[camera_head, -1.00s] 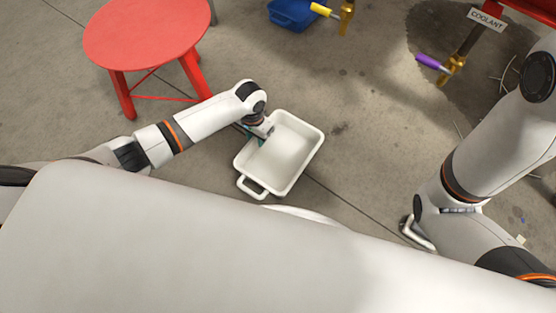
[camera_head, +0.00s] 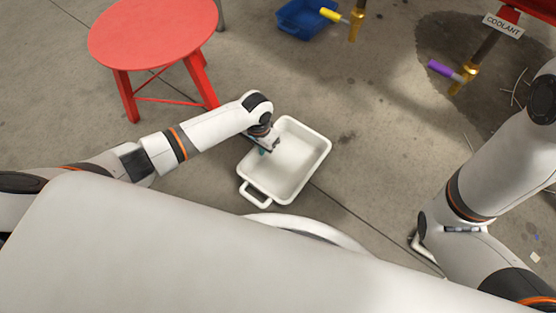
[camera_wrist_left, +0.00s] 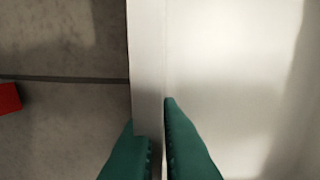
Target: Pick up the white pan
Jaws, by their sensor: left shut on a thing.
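The white pan (camera_head: 293,163) is a rectangular tray with a loop handle at its near left end. In the head view it is at the centre, over the concrete floor; I cannot tell whether it touches the floor. My left gripper (camera_head: 266,147) is shut on the pan's left rim. In the left wrist view, the green fingers (camera_wrist_left: 160,145) sit one on each side of the pan's wall (camera_wrist_left: 147,60), with the pan's inside to the right. My right arm shows at the right of the head view, but its gripper does not show.
A red stool (camera_head: 150,35) stands at the upper left. A blue bin (camera_head: 303,20) is at the top, near a yellow-handled valve (camera_head: 335,16). A purple-handled valve (camera_head: 445,69) and a COOLANT sign (camera_head: 503,25) are at the upper right, by a dark floor stain. Floor around the pan looks clear.

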